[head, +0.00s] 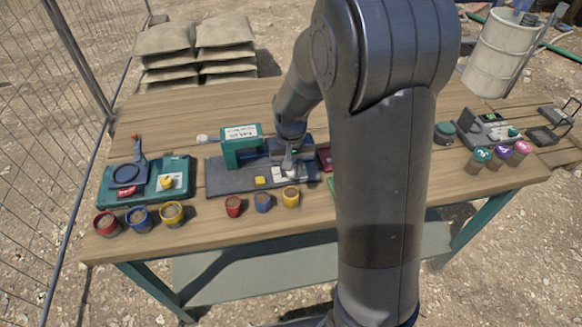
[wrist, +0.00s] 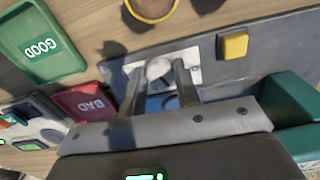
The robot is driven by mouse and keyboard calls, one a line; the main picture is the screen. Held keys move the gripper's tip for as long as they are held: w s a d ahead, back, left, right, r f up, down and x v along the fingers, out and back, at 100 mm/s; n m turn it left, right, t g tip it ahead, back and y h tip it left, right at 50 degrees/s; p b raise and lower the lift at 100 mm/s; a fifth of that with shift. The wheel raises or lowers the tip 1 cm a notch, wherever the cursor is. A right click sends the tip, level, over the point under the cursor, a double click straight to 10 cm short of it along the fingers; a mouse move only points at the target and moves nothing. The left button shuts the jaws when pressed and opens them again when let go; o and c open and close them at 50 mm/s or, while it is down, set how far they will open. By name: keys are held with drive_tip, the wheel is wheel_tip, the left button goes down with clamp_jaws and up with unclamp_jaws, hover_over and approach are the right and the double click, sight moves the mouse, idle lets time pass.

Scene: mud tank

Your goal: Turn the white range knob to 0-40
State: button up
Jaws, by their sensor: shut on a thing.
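The white range knob (wrist: 159,69) is a round knob on a pale plate (wrist: 196,62) fixed to the dark grey base of the teal machine. My gripper (wrist: 160,76) has one finger on each side of the knob and is shut on it. In the head view my gripper (head: 290,168) is over the front right part of the machine's base (head: 225,184), by the pale plate (head: 279,175). The knob is mostly hidden there. I cannot read the range marks or tell the knob's setting.
A yellow button (wrist: 233,44) is on the same base. A green GOOD tray (wrist: 42,44) and a red BAD tray (wrist: 86,102) lie beside it. Red (head: 233,206), blue (head: 263,202) and yellow (head: 290,196) cups stand in front. The teal machine (head: 241,146) rises behind.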

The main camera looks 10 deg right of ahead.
drive_tip(key=o, duration=1)
wheel_tip(320, 180, up, 11)
drive_tip(key=shift+f, duration=0.1)
idle(0.3)
drive_tip(key=s+d+r+t, duration=0.1)
drive_tip(key=s+r+t, duration=0.1)
drive_tip(key=s, duration=0.5)
drive_tip(key=s+d+r+t, duration=0.1)
drive_tip(key=s+r, duration=0.4)
drive_tip(key=s, duration=0.2)
drive_tip(key=s+d+r+t, duration=0.1)
drive_tip(key=s+r+t, duration=0.1)
drive_tip(key=s, duration=0.4)
drive_tip(key=shift+s+d+r+t, duration=0.15)
drive_tip(key=shift+s+r, duration=0.05)
drive_tip(key=shift+r, duration=0.2)
drive_tip(key=shift+s+d+r+t, duration=0.1)
drive_tip(key=shift+s+r+t, duration=0.1)
drive_tip(key=shift+r, duration=0.2)
